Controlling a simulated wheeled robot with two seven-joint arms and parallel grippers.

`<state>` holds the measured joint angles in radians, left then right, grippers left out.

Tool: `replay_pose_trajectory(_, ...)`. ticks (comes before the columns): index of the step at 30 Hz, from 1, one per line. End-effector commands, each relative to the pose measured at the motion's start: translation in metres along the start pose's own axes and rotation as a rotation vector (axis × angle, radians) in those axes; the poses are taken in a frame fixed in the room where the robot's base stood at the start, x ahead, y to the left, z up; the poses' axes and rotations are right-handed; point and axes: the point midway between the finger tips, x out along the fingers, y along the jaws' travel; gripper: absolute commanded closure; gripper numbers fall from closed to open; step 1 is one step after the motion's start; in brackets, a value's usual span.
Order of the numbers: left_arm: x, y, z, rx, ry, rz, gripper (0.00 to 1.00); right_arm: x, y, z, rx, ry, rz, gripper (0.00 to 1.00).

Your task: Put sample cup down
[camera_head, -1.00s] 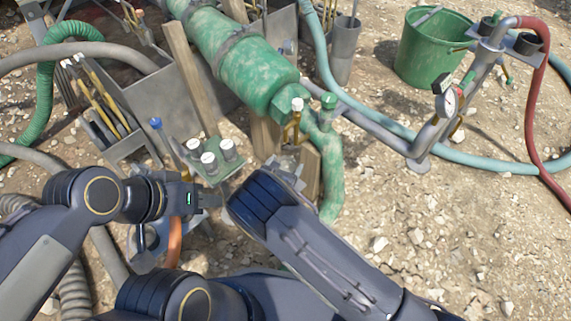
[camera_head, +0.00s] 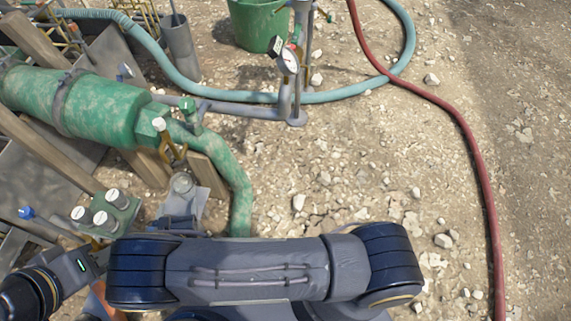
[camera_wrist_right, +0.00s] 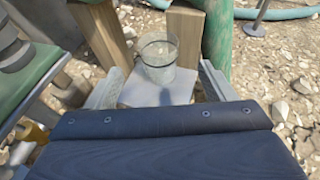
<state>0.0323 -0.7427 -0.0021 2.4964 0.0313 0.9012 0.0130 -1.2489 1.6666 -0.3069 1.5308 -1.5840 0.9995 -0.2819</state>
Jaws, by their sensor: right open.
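A clear sample cup (camera_wrist_right: 157,58) with a dark band near its rim stands upright on a small grey plate (camera_wrist_right: 158,92) in the right wrist view. It also shows small in the head view (camera_head: 182,184), beside a wooden post. My right gripper (camera_wrist_right: 158,78) is open, one finger on each side of the plate and cup, with gaps visible between fingers and cup. In the head view my right forearm hides most of this gripper. My left wrist with a green light shows at the lower left; its fingers are not clear.
A green holder with several white-capped containers (camera_head: 97,217) stands left of the cup. A green pipe (camera_head: 236,190) and wooden post (camera_head: 207,176) stand close behind and right. A gauge stand (camera_head: 289,65) and red hose (camera_head: 465,140) are farther off. Stony ground lies open right.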

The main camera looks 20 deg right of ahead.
Motion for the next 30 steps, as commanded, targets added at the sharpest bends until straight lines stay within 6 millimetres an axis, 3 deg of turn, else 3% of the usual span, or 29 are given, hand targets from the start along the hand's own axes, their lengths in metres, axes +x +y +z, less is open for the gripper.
replay_pose_trajectory(5, 0.000, 0.000, 0.000, 0.000, 0.000, 0.000, 0.64, 0.007, -0.028, 0.045, 0.199, 0.068, -0.143, 0.24)
replay_pose_trajectory(9, 0.000, 0.000, 0.000, 0.000, 0.000, 0.000, 0.64, 0.011, -0.076, 0.095, 0.472, 0.161, -0.341, 0.24)
replay_pose_trajectory(14, 0.000, 0.000, 0.000, 0.000, 0.000, 0.000, 0.64, 0.004, -0.138, 0.140, 0.790, 0.263, -0.560, 0.24)
replay_pose_trajectory(21, 0.000, 0.000, 0.000, 0.000, 0.000, 0.000, 0.64, -0.028, -0.226, 0.187, 1.265, 0.392, -0.853, 0.24)
replay_pose_trajectory(30, 0.000, 0.000, 0.000, 0.000, 0.000, 0.000, 0.64, -0.094, -0.313, 0.221, 1.863, 0.512, -1.132, 0.24)
